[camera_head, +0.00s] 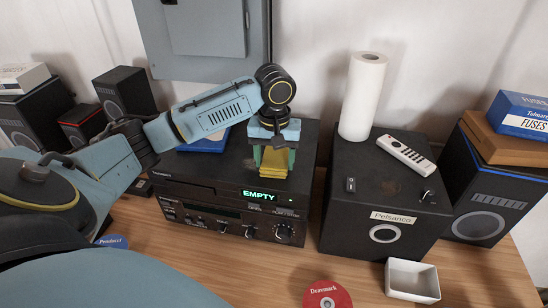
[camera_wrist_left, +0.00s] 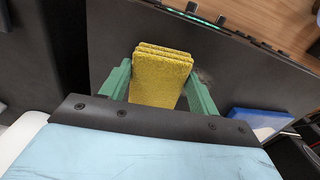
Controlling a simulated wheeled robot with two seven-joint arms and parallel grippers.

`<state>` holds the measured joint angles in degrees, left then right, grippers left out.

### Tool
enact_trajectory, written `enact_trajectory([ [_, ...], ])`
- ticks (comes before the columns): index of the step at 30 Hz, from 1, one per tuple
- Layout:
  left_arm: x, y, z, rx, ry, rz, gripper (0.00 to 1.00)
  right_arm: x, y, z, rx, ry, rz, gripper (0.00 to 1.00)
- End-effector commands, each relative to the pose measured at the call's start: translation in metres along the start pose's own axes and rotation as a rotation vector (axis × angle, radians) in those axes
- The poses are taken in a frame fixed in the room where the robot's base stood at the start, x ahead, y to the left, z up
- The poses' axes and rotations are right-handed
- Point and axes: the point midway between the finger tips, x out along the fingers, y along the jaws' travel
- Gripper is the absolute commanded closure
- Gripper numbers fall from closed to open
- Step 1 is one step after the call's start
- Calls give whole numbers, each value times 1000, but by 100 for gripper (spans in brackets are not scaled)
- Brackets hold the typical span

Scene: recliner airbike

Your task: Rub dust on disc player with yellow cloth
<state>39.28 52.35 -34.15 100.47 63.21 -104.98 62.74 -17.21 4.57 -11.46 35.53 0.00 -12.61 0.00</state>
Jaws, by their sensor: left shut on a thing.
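In the left wrist view the cloth (camera_wrist_left: 161,77) stands between the two fingers, with the player's dark top (camera_wrist_left: 112,42) beyond. The cloth is at or very near the top; I cannot tell if it touches. A faint greyish patch of dust (camera_wrist_left: 207,74) shows beside the right finger, partly hidden. My right gripper is not in view.
A blue box (camera_head: 205,142) lies on the player's top, behind my left arm. To the right, a black speaker (camera_head: 345,210) carries a paper roll (camera_head: 362,97) and a white remote (camera_head: 406,155). A white bowl (camera_head: 412,281) and a red disc (camera_head: 327,295) lie in front.

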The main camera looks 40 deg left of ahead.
Motion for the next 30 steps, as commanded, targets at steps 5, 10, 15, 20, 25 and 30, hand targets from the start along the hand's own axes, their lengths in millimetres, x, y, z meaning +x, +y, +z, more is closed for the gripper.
enact_trajectory([
  [5,2,-8,11,1,-7,-6,57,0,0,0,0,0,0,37],
  [10,0,-10,15,1,-6,-5,57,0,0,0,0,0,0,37],
  [15,1,-15,20,0,-6,-6,57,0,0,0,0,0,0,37],
  [20,0,-16,21,-1,-5,-4,57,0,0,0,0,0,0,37],
  [25,0,-10,14,-1,-5,-1,57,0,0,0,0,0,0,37],
  [30,0,-5,6,0,-4,-2,57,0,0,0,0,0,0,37],
])
